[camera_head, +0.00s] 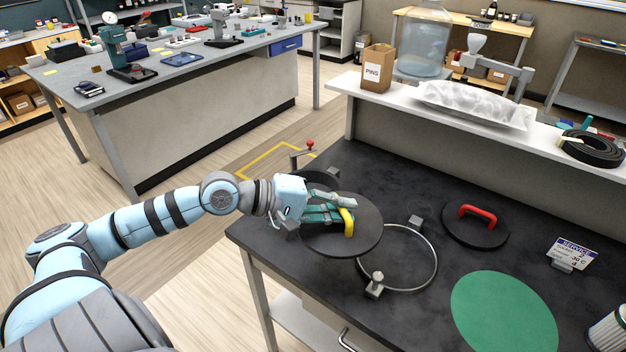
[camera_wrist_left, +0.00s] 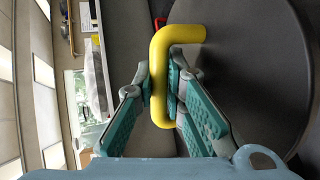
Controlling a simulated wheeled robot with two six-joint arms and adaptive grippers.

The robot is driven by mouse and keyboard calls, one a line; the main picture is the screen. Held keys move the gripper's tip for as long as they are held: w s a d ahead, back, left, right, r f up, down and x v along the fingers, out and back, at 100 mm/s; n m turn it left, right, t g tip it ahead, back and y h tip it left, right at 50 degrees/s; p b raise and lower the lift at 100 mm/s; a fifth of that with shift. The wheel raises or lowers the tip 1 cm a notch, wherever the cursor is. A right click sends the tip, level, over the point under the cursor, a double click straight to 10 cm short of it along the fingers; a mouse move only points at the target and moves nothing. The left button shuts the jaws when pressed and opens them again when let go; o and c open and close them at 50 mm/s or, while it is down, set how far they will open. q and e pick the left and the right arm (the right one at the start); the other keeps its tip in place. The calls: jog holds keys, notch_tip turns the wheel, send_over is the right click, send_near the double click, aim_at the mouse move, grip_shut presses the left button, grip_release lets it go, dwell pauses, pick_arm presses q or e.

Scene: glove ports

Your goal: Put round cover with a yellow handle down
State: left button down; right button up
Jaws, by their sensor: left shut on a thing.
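The round dark grey cover (camera_head: 365,210) has a yellow handle (camera_head: 348,224) and is at the left part of the black worktop. My left gripper (camera_head: 328,210) reaches in from the left and is shut on the yellow handle. In the left wrist view the handle (camera_wrist_left: 190,34) sits between the two green-padded fingers (camera_wrist_left: 160,86), with the cover's flat face (camera_wrist_left: 250,70) behind. In the head view the cover overlaps the edge of a metal ring (camera_head: 436,262). Whether it touches the worktop I cannot tell. My right gripper is not in view.
A second round black cover with a red handle (camera_head: 478,211) lies on the worktop (camera_head: 400,185). A green round patch (camera_head: 503,312) lies at the front right. A dark round shape (camera_head: 316,180) shows behind the held cover. A small service sign (camera_head: 572,253) stands at the right.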

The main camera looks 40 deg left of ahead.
pick_arm(q)
jog(key=w+a+r+n+t+y+p, duration=0.3)
jog(key=w+a+r+n+y+p, duration=0.35)
jog(key=w+a+r, duration=0.75)
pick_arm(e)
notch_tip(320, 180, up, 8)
pick_arm(q)
jog(key=shift+y, duration=0.35)
jog(key=f+b, duration=0.1)
jog(key=f, duration=0.6)
jog(key=s+a+f+b, duration=0.1)
jog(key=f, duration=0.6)
jog(key=s+a+f+b, duration=0.1)
jog(key=f+b, duration=0.1)
jog(key=f, duration=0.5)
jog(key=shift+s+a+f, duration=0.15)
jog(key=shift+f, duration=0.05)
jog(key=shift+r, duration=0.1)
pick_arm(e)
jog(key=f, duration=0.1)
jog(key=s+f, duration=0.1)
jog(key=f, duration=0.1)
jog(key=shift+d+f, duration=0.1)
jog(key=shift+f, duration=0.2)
